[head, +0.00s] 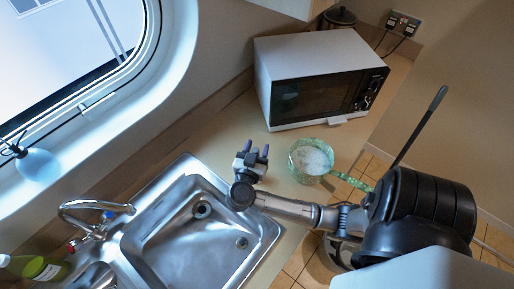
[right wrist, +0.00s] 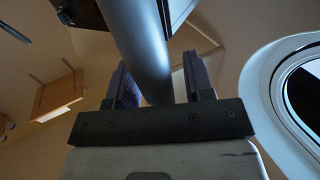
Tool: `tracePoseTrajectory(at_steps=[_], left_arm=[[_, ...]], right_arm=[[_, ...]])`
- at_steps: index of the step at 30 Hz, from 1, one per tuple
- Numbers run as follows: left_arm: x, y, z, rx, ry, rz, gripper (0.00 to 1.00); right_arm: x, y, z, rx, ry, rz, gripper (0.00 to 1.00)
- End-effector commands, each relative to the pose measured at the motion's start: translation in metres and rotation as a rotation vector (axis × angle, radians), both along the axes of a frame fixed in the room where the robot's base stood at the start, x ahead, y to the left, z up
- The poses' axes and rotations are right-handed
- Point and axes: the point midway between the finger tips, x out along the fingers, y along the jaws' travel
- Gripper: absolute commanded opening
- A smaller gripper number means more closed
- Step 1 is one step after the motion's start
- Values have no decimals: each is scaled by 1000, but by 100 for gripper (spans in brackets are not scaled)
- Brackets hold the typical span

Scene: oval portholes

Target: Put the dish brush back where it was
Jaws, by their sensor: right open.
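My right gripper (head: 254,152) is over the counter, between the sink and the microwave. Its two fingers are apart, and I see nothing held between them in the head view. In the right wrist view the fingers of the same gripper (right wrist: 158,88) stand apart, with a thick grey cylinder showing between and beyond them; I cannot tell what it is. I cannot make out a dish brush for sure in either view. My left gripper is not in view.
A green pan (head: 312,160) with whitish contents sits near the counter edge, its handle pointing right. A microwave (head: 315,80) stands behind it. The steel sink (head: 200,225) with its tap (head: 97,208) is at the lower left, beside a green bottle (head: 38,268). A dark rod (head: 420,125) leans at the right.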

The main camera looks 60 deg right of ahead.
Motion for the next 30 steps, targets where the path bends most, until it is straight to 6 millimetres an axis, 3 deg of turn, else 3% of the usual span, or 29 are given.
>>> tracePoseTrajectory(at_steps=[8, 21, 30], left_arm=[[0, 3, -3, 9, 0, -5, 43], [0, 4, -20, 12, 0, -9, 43], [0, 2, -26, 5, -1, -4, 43]], right_arm=[[0, 4, 2, 2, -2, 1, 47], [-12, 80, -1, 4, -1, 1, 47], [-18, 113, 0, 2, -1, 1, 47]])
